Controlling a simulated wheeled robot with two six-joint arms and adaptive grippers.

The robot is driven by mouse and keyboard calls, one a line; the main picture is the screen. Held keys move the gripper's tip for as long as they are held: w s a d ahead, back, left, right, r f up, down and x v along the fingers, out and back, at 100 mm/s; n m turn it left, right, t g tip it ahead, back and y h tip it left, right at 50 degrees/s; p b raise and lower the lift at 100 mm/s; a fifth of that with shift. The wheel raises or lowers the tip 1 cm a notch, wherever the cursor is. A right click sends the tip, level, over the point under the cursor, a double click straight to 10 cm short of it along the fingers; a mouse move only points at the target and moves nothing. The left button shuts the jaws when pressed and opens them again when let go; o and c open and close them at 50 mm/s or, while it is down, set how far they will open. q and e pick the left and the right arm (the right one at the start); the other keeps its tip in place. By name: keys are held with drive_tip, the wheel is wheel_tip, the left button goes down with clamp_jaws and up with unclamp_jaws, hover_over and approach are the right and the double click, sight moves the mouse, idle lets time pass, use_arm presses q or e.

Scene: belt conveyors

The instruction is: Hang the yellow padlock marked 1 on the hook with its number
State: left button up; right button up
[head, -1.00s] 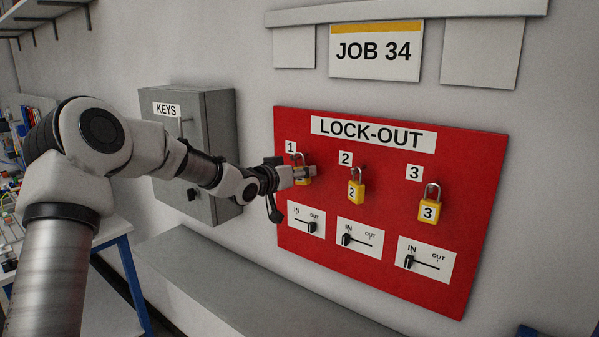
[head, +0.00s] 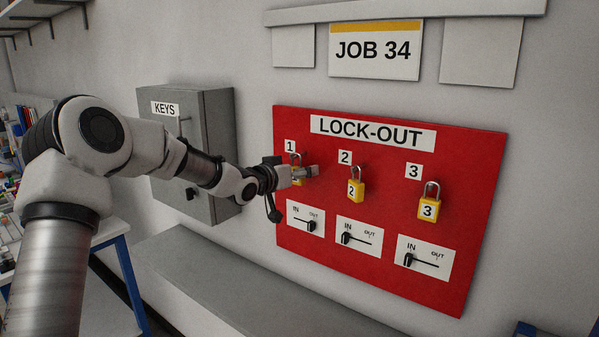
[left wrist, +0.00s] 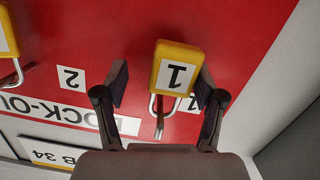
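The yellow padlock marked 1 (head: 296,181) is at the hook under the board's number 1 label (head: 290,146), partly hidden by my left gripper (head: 309,172). In the left wrist view the padlock (left wrist: 177,70) appears upside down, with its shackle at the hook (left wrist: 159,128); the shackle seems to loop around it. My left gripper (left wrist: 160,88) has its fingers apart on either side of the padlock. There is a clear gap on the picture's left side; the right finger looks close to the padlock, and I cannot tell if it touches. My right gripper is out of view.
Padlocks marked 2 (head: 356,190) and 3 (head: 429,207) hang on the red lock-out board (head: 470,190). Switch plates (head: 306,219) sit below the hooks. A grey key cabinet (head: 219,130) is on the wall behind my left arm. A grey ledge (head: 215,265) runs below.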

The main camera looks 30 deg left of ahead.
use_arm(q)
drive_tip(key=s+a+r, duration=0.1)
drive_tip(key=s, duration=1)
drive_tip(key=shift+s+r, duration=0.3)
